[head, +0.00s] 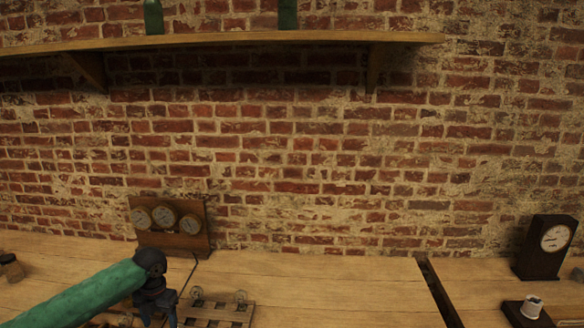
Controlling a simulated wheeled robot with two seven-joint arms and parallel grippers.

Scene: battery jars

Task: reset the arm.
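My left arm, with a green link, comes in from the lower left. Its dark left gripper (158,316) points down over the wooden bench (330,285), just left of a slotted wooden rack (215,313). Its two fingers look parted, with nothing visible held between them. The fingertips are close to the bottom edge of the picture, so what lies under them is hidden. My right arm and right gripper are not in view.
A wooden panel with three round gauges (170,220) stands behind the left gripper. Small glass pieces (240,297) are at the rack. A dark clock (545,247) and a white knob on a dark base (531,307) are at right. The bench middle is clear.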

